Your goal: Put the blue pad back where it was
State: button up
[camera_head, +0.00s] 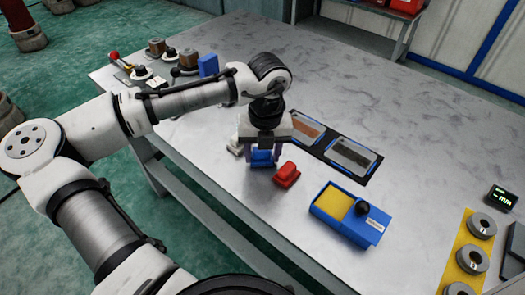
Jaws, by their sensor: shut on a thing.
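My gripper (263,158) points down over the near middle of the metal table (390,130). It is shut on the blue pad (262,156), a small blue block that shows between the two fingers. The upper part of the pad is hidden by the gripper, and I cannot tell whether its underside touches the table. A red block (286,174) of similar size lies on the table just right of and nearer than the blue pad. A pale grey block (235,147) sits just left of the gripper, partly hidden.
A dark tray with two plates (350,155) lies right of the gripper. A blue box with a yellow inside (334,203) and a black knob stands nearer right. Ring parts (482,225) lie on a yellow strip at far right. Knobbed parts and a blue block (208,65) stand at back left.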

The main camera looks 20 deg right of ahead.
aim_at(265, 152)
jog(key=o, duration=0.9)
jog(key=shift+f, duration=0.15)
jog(key=shift+o, duration=0.2)
notch_tip(265, 152, up, 12)
jog(key=shift+d+r, duration=0.2)
jog(key=shift+d, duration=0.1)
jog(key=shift+s, duration=0.1)
